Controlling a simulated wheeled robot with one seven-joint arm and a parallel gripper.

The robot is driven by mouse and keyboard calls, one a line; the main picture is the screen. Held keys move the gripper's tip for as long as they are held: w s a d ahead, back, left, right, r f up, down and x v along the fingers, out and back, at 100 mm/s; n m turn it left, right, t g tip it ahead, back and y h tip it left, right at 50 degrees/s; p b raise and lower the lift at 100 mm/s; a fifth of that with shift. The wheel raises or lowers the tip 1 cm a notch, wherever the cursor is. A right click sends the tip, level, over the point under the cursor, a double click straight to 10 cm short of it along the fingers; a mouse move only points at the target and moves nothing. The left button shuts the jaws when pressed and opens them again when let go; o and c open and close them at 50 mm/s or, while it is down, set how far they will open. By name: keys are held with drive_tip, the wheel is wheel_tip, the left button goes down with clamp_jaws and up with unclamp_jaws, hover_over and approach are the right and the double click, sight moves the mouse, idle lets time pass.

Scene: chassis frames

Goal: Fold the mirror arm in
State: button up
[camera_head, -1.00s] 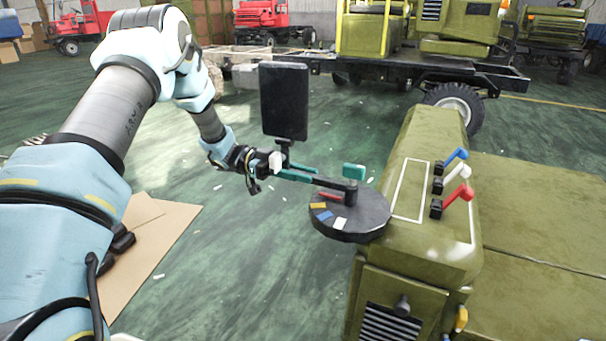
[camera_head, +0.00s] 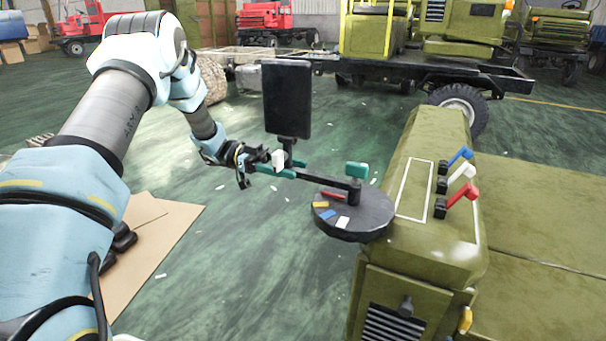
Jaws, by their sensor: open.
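The mirror arm (camera_head: 325,181) is a dark and teal bar that reaches left from a pivot post on a round black disc (camera_head: 350,228) on the green chassis block. A teal knob (camera_head: 357,170) sits at the pivot. The dark rectangular mirror (camera_head: 287,98) stands upright near the bar's outer end. A white piece (camera_head: 278,159) sits just below the mirror. My gripper (camera_head: 272,165) is at the outer end of the mirror arm, open, with its fingers beside the bar and the white piece. Whether the fingers touch them is unclear.
The disc carries red, yellow, blue and white marks. Blue, white and red levers (camera_head: 462,196) stand on the green block (camera_head: 440,240) to the right. Cardboard (camera_head: 160,240) lies on the floor at left. A truck frame (camera_head: 400,72) stands behind. The floor left of the disc is mostly clear.

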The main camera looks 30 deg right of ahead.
drive_tip(key=b+v, duration=0.1)
drive_tip(key=v, duration=0.5)
drive_tip(key=shift+w+a, duration=0.15)
drive_tip(key=shift+w, duration=0.15)
